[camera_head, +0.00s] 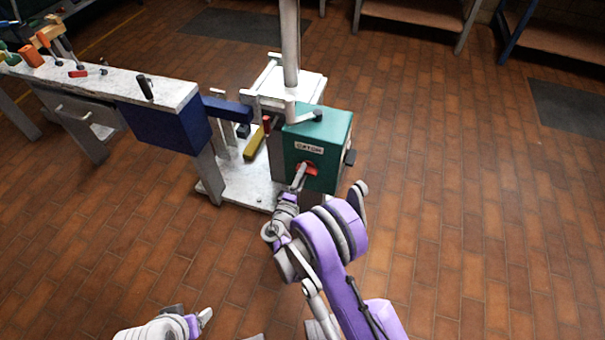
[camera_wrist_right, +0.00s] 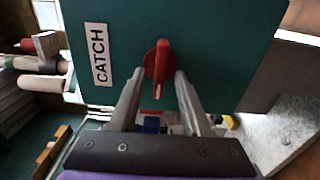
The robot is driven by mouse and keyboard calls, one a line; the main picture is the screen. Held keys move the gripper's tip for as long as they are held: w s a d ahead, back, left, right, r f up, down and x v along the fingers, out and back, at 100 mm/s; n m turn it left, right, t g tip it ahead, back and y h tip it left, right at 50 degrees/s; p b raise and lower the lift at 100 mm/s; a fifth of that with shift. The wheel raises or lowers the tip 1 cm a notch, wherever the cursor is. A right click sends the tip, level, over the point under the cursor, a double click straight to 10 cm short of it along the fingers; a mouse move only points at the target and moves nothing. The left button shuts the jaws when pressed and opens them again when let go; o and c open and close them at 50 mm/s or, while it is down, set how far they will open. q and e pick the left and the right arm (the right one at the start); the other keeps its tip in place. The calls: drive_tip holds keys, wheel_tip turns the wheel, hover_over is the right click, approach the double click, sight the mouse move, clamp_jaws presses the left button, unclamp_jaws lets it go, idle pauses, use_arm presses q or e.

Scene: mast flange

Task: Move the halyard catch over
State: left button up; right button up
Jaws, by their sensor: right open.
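The halyard catch is a red turning handle (camera_head: 308,168) on the front of a teal box (camera_head: 330,165) fixed at the mast. A white label reading CATCH (camera_wrist_right: 99,57) is on the box beside it. In the right wrist view the red handle (camera_wrist_right: 157,64) has its long grip running up and down the picture. My right gripper (camera_head: 300,178) is at the box front. In the wrist view its open fingers (camera_wrist_right: 159,76) stand on either side of the handle; I cannot tell whether they touch it. My left gripper (camera_head: 204,318) shows partly at the bottom edge, away from the box.
The mast (camera_head: 290,45) rises behind the box from a pale base plate (camera_head: 245,185). A workbench (camera_head: 100,80) with several tools stands to the left. A yellow bar (camera_head: 254,143) is just left of the box. The tiled floor (camera_head: 470,220) to the right is clear.

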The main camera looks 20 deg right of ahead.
drive_tip(key=p+v, duration=0.1)
drive_tip(key=v, duration=0.9)
drive_tip(key=shift+s, duration=0.1)
